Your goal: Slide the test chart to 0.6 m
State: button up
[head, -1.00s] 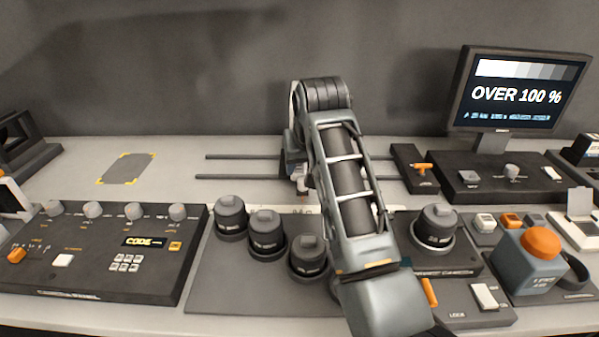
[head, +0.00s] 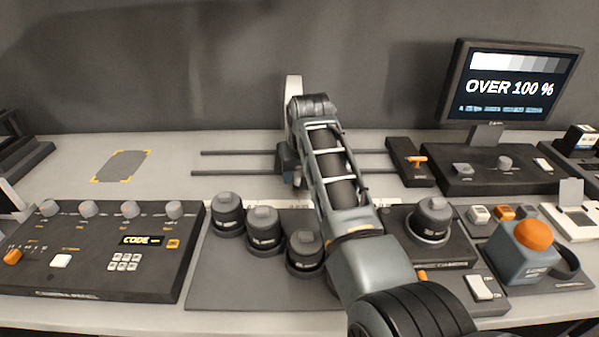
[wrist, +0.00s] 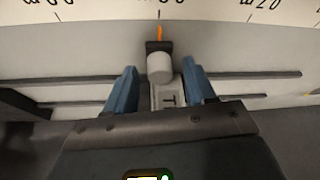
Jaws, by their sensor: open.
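The test chart (head: 293,88) shows as a narrow pale panel standing at the rails behind my arm. My arm hides most of its carriage in the head view. In the wrist view, a light grey cylindrical knob (wrist: 160,68) on the carriage has an orange pointer (wrist: 159,34) beyond it. My gripper (wrist: 157,72) is open, with one blue finger on each side of the knob. Small gaps seem to remain, but contact is hard to judge. The pale scale (wrist: 190,10) has upside-down, partly cut-off labels.
Two dark rails (head: 235,172) run left and right of the carriage. Several dark lens-like cylinders (head: 264,228) stand in front. A control panel (head: 95,250) lies left. A monitor (head: 512,85) at right reads "OVER 100 %". The bench near a marked grey patch (head: 121,166) is clear.

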grip_shut()
dwell(0.5)
